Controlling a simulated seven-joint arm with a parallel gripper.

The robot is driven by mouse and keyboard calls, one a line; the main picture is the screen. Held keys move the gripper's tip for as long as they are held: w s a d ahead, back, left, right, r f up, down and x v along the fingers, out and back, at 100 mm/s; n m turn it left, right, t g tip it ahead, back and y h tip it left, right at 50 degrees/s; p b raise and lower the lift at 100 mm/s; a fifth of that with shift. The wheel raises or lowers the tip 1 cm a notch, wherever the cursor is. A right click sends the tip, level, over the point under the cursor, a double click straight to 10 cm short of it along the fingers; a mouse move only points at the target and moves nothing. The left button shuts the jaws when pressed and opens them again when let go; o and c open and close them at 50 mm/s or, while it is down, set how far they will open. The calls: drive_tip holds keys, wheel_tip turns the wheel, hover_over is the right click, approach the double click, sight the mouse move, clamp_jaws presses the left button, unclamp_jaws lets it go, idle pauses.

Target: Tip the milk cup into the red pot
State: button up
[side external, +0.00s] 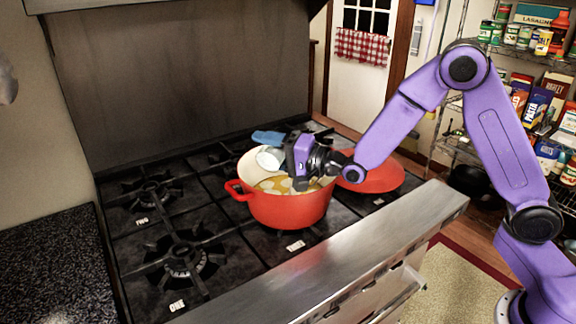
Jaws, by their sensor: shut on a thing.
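The red pot (290,212) stands on a burner of the black stove. It has a cream inside and holds yellowish liquid with pale round pieces (272,186). My gripper (288,156) is over the pot and shut on the milk cup (269,158). The cup is pale and small, held tilted on its side above the left part of the pot, apart from the liquid. I cannot see whether any milk is in the cup or flowing from it. The gripper's fingers partly hide the cup.
A red lid (377,178) lies on the stove right of the pot. A blue cloth-like item (268,138) lies behind the pot. The left burners (183,262) are bare. A steel front ledge (340,262) runs along the stove. Shelves of groceries stand at the right.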

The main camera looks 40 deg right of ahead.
drive_tip(key=shift+w+d+f+m, duration=0.15)
drive_tip(key=shift+d+m, duration=0.15)
drive_tip(key=shift+m, duration=0.1)
drive_tip(key=shift+w+d+r+m, duration=0.15)
drive_tip(key=shift+r+m, duration=0.3)
drive_tip(key=shift+m, duration=0.45)
idle(0.8)
drive_tip(key=n, duration=0.1)
drive_tip(key=a+n, duration=0.1)
drive_tip(key=shift+s+f+n, duration=0.25)
drive_tip(key=shift+s+n, duration=0.15)
drive_tip(key=shift+s+a+r+n, duration=0.2)
drive_tip(key=shift+a+n, duration=0.1)
drive_tip(key=shift+n, duration=0.1)
drive_tip(key=shift+f, duration=0.1)
